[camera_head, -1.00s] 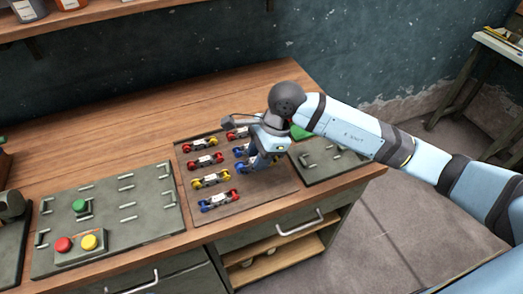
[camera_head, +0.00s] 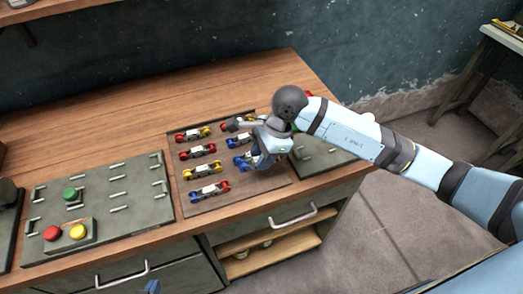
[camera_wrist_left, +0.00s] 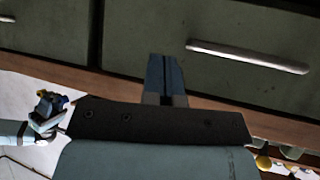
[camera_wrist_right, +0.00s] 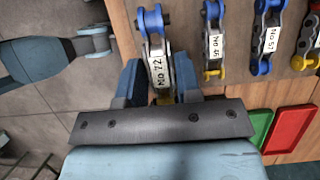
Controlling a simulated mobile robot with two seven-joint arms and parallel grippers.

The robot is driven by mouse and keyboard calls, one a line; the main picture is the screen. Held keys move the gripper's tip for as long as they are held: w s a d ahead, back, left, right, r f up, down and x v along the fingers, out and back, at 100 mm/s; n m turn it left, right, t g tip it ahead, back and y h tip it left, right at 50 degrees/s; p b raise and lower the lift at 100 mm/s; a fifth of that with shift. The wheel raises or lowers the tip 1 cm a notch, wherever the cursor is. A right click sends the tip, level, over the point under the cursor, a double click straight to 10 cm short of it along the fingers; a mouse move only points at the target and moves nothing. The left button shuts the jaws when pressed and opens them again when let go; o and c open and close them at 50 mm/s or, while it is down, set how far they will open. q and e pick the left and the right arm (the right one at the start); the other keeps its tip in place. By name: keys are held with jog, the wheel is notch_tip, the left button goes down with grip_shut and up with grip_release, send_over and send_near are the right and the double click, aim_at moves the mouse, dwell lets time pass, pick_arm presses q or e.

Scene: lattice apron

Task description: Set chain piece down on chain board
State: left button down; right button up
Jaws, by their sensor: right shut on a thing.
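My right gripper (camera_head: 258,160) is over the right part of the brown board (camera_head: 240,192) with chain pieces, which I take as the chain board. In the right wrist view it is shut on a chain piece (camera_wrist_right: 156,62) with a blue end and a label like "No 72". I cannot tell whether this piece touches the board. Other labelled chain pieces (camera_wrist_right: 213,45) lie in a row beside it. In the head view, pieces with red, yellow and blue ends (camera_head: 209,191) lie in rows. My left gripper (camera_wrist_left: 164,75) is shut and empty, in front of the drawers.
Another grey-green panel (camera_head: 322,157) lies right. The back tabletop is clear.

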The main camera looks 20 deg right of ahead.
aim_at(262, 178)
jog(key=shift+f+b, duration=0.3)
jog(key=shift+f, duration=0.65)
notch_tip(262, 178, down, 2)
jog(key=shift+f+b, duration=0.1)
jog(key=shift+b, duration=0.75)
jog(key=shift+f+b, duration=0.65)
jog(key=shift+b, duration=0.05)
jog(key=shift+f+b, duration=0.3)
jog(key=shift+f, duration=0.05)
jog(key=o, duration=1.1)
jog(key=shift+r, duration=0.1)
